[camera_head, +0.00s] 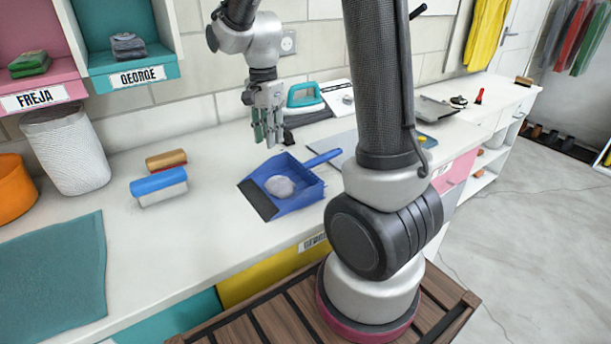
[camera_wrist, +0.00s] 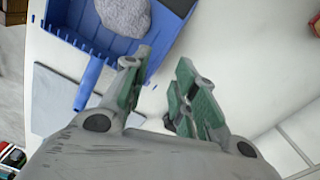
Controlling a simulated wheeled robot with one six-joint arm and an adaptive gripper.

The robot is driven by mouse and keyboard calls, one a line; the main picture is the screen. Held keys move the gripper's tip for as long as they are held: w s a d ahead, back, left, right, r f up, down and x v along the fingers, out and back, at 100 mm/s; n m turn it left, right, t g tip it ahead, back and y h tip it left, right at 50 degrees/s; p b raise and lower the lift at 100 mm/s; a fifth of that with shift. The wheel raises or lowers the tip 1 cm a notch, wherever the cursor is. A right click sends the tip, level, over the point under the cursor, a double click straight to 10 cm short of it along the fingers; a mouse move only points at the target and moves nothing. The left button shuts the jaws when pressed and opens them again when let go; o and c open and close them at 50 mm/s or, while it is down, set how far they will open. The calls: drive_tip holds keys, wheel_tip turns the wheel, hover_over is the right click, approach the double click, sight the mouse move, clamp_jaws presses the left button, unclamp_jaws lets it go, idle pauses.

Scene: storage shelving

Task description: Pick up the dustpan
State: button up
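The blue dustpan (camera_head: 300,201) lies on the white counter, with a grey lump (camera_head: 280,186) in its pan and its handle (camera_head: 322,158) pointing to the back right. In the wrist view the dustpan (camera_wrist: 119,45) is at the top left, with the grey lump (camera_wrist: 124,14) in it and the handle (camera_wrist: 88,84) running down. My gripper (camera_head: 268,137) is above the counter, behind the dustpan and left of its handle. In the wrist view my gripper (camera_wrist: 160,85) has its two green-padded fingers apart with nothing between them. It appears not to touch the dustpan.
A grey flat board (camera_head: 345,146) lies near the handle. A teal cloth (camera_head: 52,275) and a white basket (camera_head: 66,150) are at left.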

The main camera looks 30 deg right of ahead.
drive_tip(key=shift+w+d+r+m, duration=0.1)
drive_tip(key=shift+w+d+m, duration=0.15)
drive_tip(key=shift+m, duration=0.25)
wheel_tip(320, 180, down, 8)
drive_tip(key=shift+r+m, duration=0.1)
drive_tip(key=shift+m, duration=1.1)
drive_tip(key=shift+c, duration=0.4)
clamp_jaws()
